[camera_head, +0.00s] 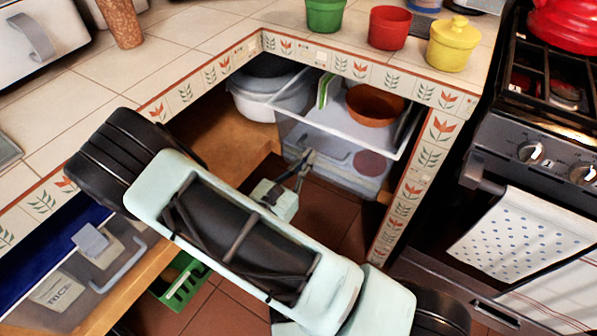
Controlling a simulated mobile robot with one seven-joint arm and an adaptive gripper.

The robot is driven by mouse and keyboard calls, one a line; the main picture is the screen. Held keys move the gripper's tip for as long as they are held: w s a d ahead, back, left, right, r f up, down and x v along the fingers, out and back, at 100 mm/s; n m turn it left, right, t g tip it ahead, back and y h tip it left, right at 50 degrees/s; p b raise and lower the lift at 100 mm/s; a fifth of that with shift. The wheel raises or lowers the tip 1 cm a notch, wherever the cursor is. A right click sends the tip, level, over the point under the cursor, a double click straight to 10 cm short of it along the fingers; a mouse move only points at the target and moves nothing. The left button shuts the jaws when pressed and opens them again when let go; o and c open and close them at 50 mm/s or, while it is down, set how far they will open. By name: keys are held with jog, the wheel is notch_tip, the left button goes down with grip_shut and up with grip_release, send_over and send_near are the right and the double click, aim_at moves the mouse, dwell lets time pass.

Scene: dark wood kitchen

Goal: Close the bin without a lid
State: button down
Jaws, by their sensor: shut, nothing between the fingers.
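An open-topped, pale translucent bin (335,130) with a white rim stands in the corner opening under the counter. It has no lid and holds an orange-brown bowl (375,104) and a green item (326,90). A handle shows on its front. Another bin front (95,262), with a grey handle, a label and a blue inside, shows at the lower left; my arm covers part of that area. My gripper (309,156) is shut and empty, in front of the corner bin near its handle. I cannot tell whether it touches the bin.
A white lidded container (262,92) stands left of the corner bin. Green (324,14), red (390,27) and yellow (453,44) pots stand on the tiled counter above. The stove (540,150) with a hanging towel (515,238) is at right. A green crate (183,283) sits low at left.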

aim_at(326, 134)
jog(key=b+x, duration=0.1)
jog(key=x, duration=0.6)
jog(key=p+x, duration=0.1)
jog(key=x, duration=0.5)
jog(key=shift+w+f, duration=0.1)
dwell(0.4)
